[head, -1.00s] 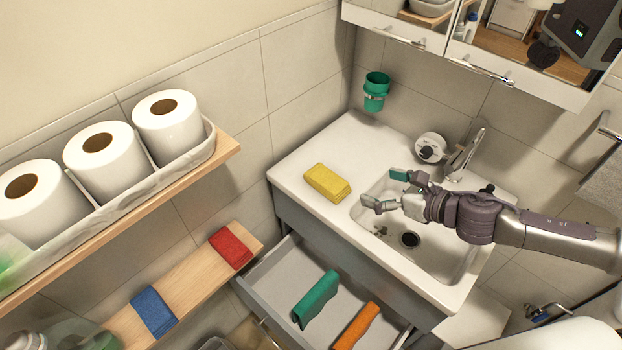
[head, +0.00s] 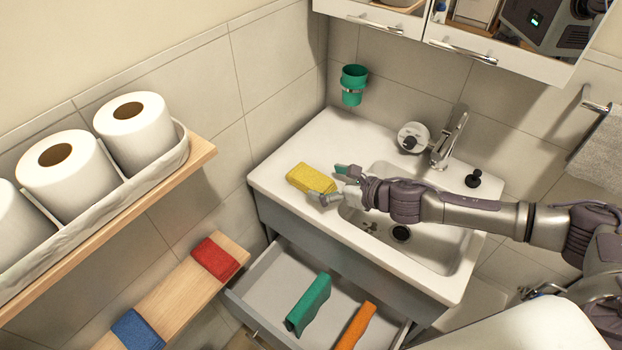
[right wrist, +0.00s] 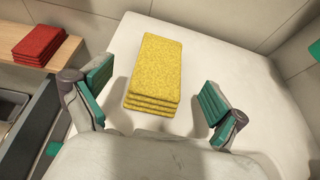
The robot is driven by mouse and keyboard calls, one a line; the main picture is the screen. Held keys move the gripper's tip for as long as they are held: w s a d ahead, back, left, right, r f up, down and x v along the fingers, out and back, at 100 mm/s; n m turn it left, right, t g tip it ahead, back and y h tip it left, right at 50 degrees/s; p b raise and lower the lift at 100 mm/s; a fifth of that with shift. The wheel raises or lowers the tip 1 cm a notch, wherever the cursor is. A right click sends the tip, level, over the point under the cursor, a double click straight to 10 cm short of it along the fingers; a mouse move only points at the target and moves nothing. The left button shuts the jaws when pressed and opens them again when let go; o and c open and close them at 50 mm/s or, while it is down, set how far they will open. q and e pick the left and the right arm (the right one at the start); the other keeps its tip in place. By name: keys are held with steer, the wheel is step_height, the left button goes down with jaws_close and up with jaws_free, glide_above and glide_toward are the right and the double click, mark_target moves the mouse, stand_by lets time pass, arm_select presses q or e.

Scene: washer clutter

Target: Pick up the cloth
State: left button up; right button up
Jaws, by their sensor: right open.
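A folded yellow cloth (head: 311,179) lies on the white counter to the left of the sink basin. In the right wrist view the yellow cloth (right wrist: 154,75) sits between and beyond my open fingers, with its folded layers showing at the near end. My right gripper (head: 332,184) is open and empty at the cloth's right end, and it also shows in the right wrist view (right wrist: 155,105). Other folded cloths are red (head: 215,259) and blue (head: 137,329) on a wooden shelf, and green (head: 308,303) and orange (head: 355,328) at the open drawer. My left gripper is out of view.
The sink basin (head: 440,245) with a faucet (head: 447,142) lies under my right arm. A round white dispenser (head: 412,138) and a green wall cup (head: 353,85) are behind. The open drawer (head: 270,280) juts out below. Toilet rolls (head: 136,132) fill an upper shelf.

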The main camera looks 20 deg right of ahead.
mark_target(315, 179)
steer(key=shift+p+x, duration=0.4)
steer(key=shift+x, duration=2.3)
steer(key=shift+s+d, duration=0.1)
steer(key=shift+c, duration=0.8)
steer(key=c, duration=1.1)
